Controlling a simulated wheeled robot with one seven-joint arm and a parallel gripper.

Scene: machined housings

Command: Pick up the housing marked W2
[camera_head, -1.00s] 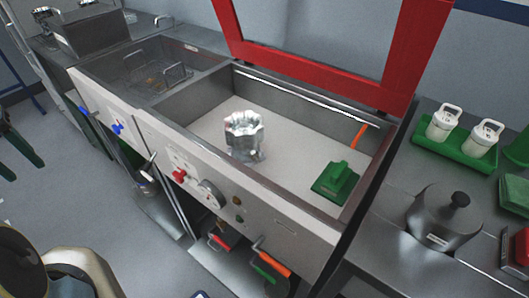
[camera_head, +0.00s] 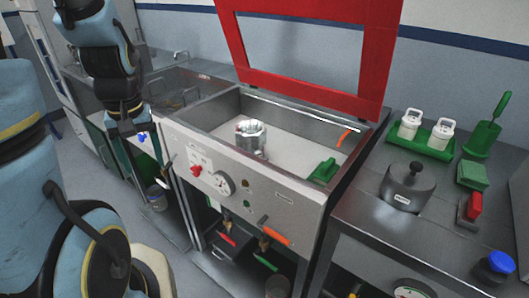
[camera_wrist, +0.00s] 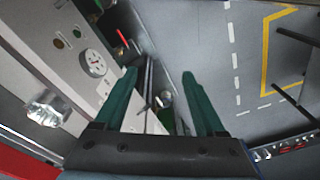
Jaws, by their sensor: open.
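A shiny metal housing (camera_head: 251,138) with a lobed rim stands upright in the open steel basin (camera_head: 205,112), left of a green-handled block. No W2 mark is readable on it. It also shows at the left of the wrist view (camera_wrist: 48,108). My gripper (camera_head: 133,130) is at the left in the head view, in front of the sink unit and left of the basin, apart from the housing. In the wrist view, the two green fingers of my gripper (camera_wrist: 160,78) are spread with nothing between them; they point down toward the floor.
A raised red-framed lid (camera_head: 386,60) stands behind the basin. A green block with a handle (camera_head: 323,171) is in the basin's right end. The right counter holds white canisters on a green tray (camera_head: 424,138) and a dark lidded pot (camera_head: 408,188). The front panel has knobs and a gauge (camera_head: 222,183).

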